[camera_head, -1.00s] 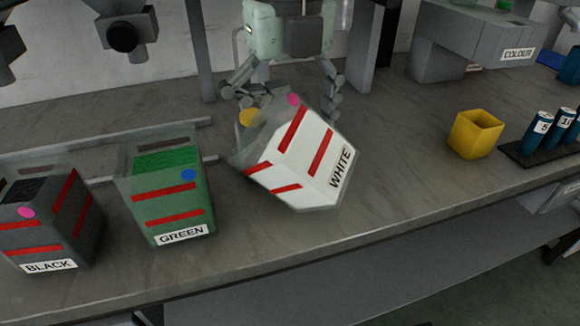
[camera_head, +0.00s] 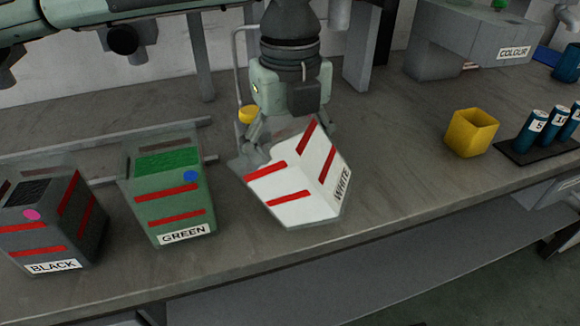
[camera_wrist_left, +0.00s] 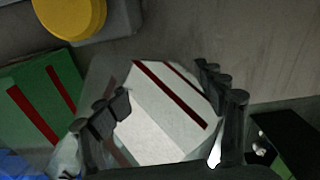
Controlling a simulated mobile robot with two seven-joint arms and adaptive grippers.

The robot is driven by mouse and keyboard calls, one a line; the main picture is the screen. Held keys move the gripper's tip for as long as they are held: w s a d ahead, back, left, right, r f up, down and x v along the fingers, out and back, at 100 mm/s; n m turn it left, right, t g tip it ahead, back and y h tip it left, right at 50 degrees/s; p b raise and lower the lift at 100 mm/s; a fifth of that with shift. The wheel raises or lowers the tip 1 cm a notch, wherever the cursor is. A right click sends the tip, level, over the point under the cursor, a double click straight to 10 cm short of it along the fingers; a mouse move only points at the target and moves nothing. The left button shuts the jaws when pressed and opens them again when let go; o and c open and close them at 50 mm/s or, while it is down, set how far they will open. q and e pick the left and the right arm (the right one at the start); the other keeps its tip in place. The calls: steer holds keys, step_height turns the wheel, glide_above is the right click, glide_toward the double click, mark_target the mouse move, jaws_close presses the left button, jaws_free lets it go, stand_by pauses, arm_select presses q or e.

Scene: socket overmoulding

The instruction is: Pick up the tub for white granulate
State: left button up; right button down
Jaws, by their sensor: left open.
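The white tub (camera_head: 290,195), with red stripes and a WHITE label, is on the bench right of the green tub. It looks turned and tilted, with its label running steeply upward at the right. My left gripper (camera_head: 290,138) is above it, pointing down, with its fingers spread at either side of its upper part. In the left wrist view the white tub (camera_wrist_left: 155,125) shows between the open fingers (camera_wrist_left: 168,90). Whether the fingers touch it I cannot tell. The tub's top opening is largely hidden by the gripper. My right gripper is not in view.
The green tub (camera_head: 170,205) and black tub (camera_head: 50,225) stand to the left. A yellow round thing (camera_head: 248,115) is just behind the gripper. A yellow box (camera_head: 471,134) and a rack of blue cylinders (camera_head: 540,135) stand right. Bench between white tub and yellow box is clear.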

arm_select(q)
steer(key=shift+s+a+f, duration=0.15)
steer(key=shift+s+f, duration=0.1)
steer(key=shift+f, duration=0.15)
jaws_close()
steer(key=shift+r, duration=0.1)
stand_by(0.8)
